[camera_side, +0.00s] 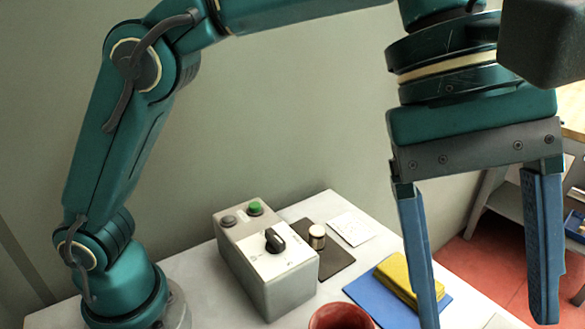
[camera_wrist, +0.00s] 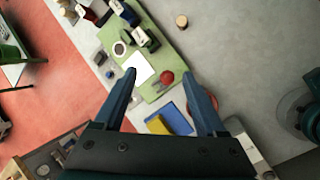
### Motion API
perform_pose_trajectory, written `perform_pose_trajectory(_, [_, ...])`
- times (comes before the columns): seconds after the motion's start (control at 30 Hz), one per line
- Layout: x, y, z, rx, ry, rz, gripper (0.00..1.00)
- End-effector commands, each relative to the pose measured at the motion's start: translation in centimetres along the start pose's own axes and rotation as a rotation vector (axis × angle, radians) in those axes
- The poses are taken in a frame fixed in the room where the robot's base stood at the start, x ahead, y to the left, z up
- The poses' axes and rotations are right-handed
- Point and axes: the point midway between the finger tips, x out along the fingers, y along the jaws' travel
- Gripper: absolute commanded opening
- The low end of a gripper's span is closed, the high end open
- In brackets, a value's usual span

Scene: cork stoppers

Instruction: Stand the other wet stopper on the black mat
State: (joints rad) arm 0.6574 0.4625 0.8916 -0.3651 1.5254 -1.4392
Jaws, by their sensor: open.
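In the side view, the black mat (camera_side: 333,263) lies behind the grey control box, partly hidden by it. One stopper (camera_side: 317,242) with a pale top and darker side stands upright on the mat. In the wrist view, a small tan, cork-like cylinder (camera_wrist: 182,21) sits alone on the grey surface at the top. I cannot tell if it is a wet stopper. My gripper (camera_side: 487,316) is open with nothing between its fingers, at the right of the side view. Its fingers also show in the wrist view (camera_wrist: 160,75), high above the table.
A grey control box (camera_side: 267,267) stands beside the black mat. A yellow block (camera_side: 397,276) lies on a blue sheet (camera_side: 372,297). A red-brown bowl (camera_side: 341,316) is in front. A white card (camera_side: 350,228) lies behind. A green mat (camera_wrist: 157,57) holds a red round object (camera_wrist: 167,77).

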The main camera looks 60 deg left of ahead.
Motion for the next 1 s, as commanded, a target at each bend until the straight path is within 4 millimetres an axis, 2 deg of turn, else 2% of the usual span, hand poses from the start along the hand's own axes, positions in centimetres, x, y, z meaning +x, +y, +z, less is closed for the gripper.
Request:
perform_pose_trajectory(0.03, [1.3, 0.4, 1.2, -0.031, -0.028, -0.023, 0.73])
perform_pose_trajectory(0.2, [3.8, 0.8, 4.0, -0.128, -0.086, -0.079, 0.73])
perform_pose_trajectory(0.5, [6.9, 0.3, 7.4, -0.238, -0.14, -0.161, 0.73])
perform_pose_trajectory(0.7, [8.4, -0.3, 9.1, -0.288, -0.159, -0.206, 0.73])
perform_pose_trajectory(1.0, [9.4, -0.4, 8.6, -0.291, -0.161, -0.205, 0.73])
